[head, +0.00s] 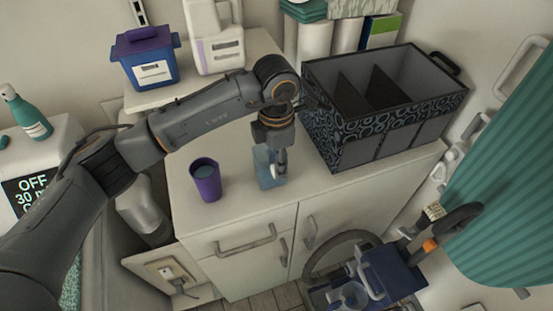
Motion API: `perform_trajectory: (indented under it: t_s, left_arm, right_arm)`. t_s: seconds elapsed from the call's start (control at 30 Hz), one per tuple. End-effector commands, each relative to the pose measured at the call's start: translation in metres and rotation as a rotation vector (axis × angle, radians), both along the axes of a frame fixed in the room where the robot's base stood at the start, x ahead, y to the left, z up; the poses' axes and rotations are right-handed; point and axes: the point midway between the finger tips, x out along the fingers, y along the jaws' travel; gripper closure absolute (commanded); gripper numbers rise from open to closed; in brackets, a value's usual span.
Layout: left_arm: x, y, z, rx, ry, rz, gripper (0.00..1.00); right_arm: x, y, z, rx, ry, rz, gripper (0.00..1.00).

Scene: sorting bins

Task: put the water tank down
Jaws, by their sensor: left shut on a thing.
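The water tank (266,170) looks like a small clear, bluish container. It is upright at the cabinet top (235,222), near its middle. My left gripper (280,160) reaches down from above and is shut on the tank's right side. The tank's base seems to be at the surface, but I cannot tell whether it touches. The fingers hide part of the tank. My right gripper is not in view.
A purple cup (205,180) stands left of the tank. A patterned divided organizer (345,149) stands to the right. A blue bin with a purple lid (148,62) and a white jug (216,40) are behind. The cabinet's front strip is clear.

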Motion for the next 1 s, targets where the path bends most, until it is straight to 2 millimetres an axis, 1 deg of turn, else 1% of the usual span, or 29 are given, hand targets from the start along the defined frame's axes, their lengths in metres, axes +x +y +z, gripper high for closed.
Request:
perform_trajectory:
  t_s: [0.03,0.07,0.1,0.17,0.43,0.57,0.6,0.67,0.77,1.0]
  left_arm:
    - [0.0,0.0,-0.003,0.0,-0.001,0.0,1.0]
    - [0.0,0.0,-0.002,0.0,-0.001,0.0,0.64]
    - [0.0,0.0,-0.001,0.0,0.0,0.0,0.56]
    - [0.0,0.0,-0.001,0.0,0.0,0.0,0.45]
    - [0.0,0.0,-0.001,0.0,0.0,0.001,0.45]
    - [0.0,0.0,0.004,0.0,0.0,0.0,0.45]
    - [0.001,0.0,0.006,-0.001,-0.003,0.0,0.45]
    - [0.002,0.0,0.014,-0.003,-0.005,0.0,0.45]
    - [0.002,0.0,0.034,-0.002,-0.008,-0.001,0.45]
    - [0.002,0.0,0.086,-0.001,-0.006,0.0,0.45]
  right_arm:
    - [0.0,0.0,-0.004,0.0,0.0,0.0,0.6]
    - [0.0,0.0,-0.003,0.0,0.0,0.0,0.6]
    - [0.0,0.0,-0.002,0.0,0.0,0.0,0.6]
    - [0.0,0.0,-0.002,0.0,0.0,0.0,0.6]
    - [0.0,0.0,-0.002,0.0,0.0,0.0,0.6]
    - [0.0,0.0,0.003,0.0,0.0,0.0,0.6]
    - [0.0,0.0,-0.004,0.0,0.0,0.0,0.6]
    - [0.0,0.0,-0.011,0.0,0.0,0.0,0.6]
    - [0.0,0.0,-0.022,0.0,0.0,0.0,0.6]
    - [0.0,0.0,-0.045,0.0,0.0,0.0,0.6]
